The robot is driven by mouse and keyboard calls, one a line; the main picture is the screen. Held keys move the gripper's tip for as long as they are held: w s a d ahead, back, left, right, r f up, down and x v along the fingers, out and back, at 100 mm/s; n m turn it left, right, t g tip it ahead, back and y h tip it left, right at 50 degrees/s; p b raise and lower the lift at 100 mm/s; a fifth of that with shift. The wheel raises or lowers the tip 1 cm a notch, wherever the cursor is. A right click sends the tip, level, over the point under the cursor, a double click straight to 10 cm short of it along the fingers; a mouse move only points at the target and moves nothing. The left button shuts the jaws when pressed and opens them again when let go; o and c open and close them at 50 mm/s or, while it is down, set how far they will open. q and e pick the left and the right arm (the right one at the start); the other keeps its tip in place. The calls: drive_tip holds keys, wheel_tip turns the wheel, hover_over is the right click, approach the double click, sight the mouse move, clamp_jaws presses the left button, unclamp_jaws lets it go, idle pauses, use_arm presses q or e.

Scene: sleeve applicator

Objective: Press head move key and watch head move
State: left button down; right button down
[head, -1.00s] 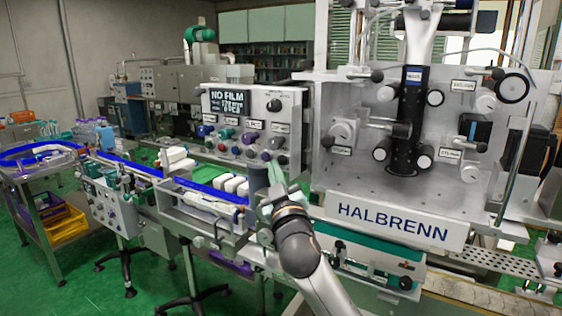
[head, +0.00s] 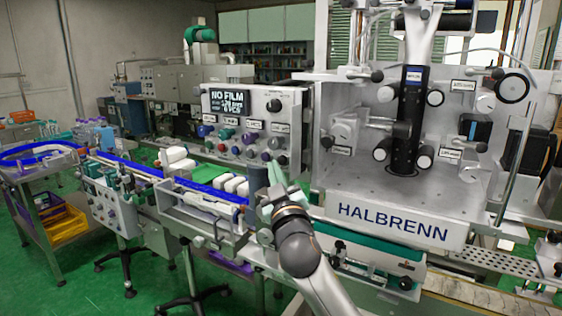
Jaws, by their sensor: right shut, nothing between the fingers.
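The control panel (head: 250,122) stands behind the conveyor, left of the big machine. Its screen (head: 227,102) reads "NO FILM" with smaller lines that I cannot read surely. Several coloured keys and knobs (head: 226,134) sit in rows below the screen, with small labels too small to read. I cannot tell which one is the head move key. The sleeve head, a dark upright column (head: 409,118), stands inside the machine. My right gripper (head: 271,182) is shut and empty, just in front of the panel's lower right corner, apart from the keys. My left gripper is not in view.
The conveyor with blue rails (head: 128,167) runs from the left toward the machine, carrying white bottles (head: 177,161). A HALBRENN plate (head: 393,224) fronts the machine at the right. A yellow crate (head: 64,226) sits under the left table.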

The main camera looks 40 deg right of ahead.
drive_tip(key=shift+d, duration=0.15)
drive_tip(key=shift+w+d, duration=0.2)
drive_tip(key=shift+d, duration=0.1)
